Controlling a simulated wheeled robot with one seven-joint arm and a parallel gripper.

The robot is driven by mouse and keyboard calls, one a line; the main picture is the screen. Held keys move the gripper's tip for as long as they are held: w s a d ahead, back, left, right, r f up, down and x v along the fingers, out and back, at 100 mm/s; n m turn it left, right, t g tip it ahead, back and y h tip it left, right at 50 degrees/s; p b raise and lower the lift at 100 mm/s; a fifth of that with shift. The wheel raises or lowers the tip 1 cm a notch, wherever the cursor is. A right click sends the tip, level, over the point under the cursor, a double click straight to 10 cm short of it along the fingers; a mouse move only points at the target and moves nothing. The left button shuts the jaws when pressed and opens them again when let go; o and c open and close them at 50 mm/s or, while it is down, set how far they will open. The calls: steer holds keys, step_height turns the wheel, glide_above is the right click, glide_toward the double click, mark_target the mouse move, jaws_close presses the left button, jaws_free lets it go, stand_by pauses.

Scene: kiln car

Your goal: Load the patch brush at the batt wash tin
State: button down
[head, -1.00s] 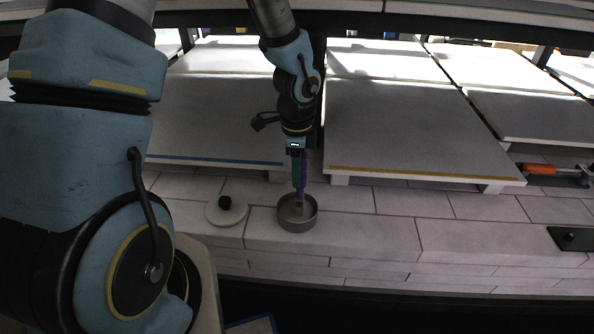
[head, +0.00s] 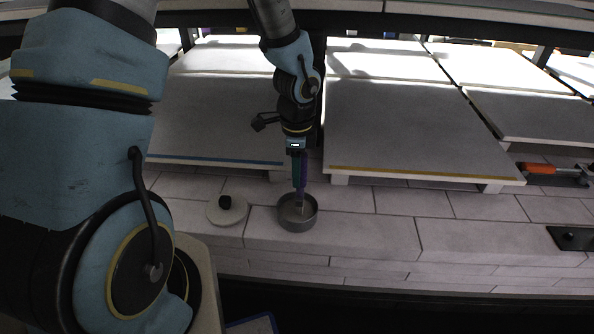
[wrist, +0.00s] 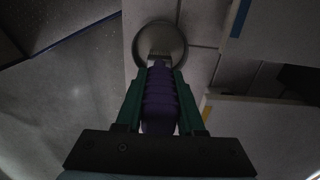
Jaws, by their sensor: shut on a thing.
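The batt wash tin (head: 284,217) is a round grey open tin on the pale brick ledge. It also shows at the top of the wrist view (wrist: 178,32). My gripper (head: 299,166) points down over the tin, shut on the purple ribbed handle of the patch brush (wrist: 160,100). In the wrist view the green fingers (wrist: 160,92) lie on both sides of the handle. The brush's lower end is inside the tin's outline in both views. I cannot tell how deep the bristles sit or whether they touch the wash.
A round pale lid (head: 228,214) with a black knob lies left of the tin. Pale batts (head: 410,130) on supports stand behind. An orange-handled tool (head: 540,169) and a dark plate (head: 572,238) lie at the right. The ledge right of the tin is clear.

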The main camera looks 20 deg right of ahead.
stand_by(0.3)
step_height(320, 180, up, 7)
steer(key=p, duration=0.7)
steer(key=shift+f, duration=0.1)
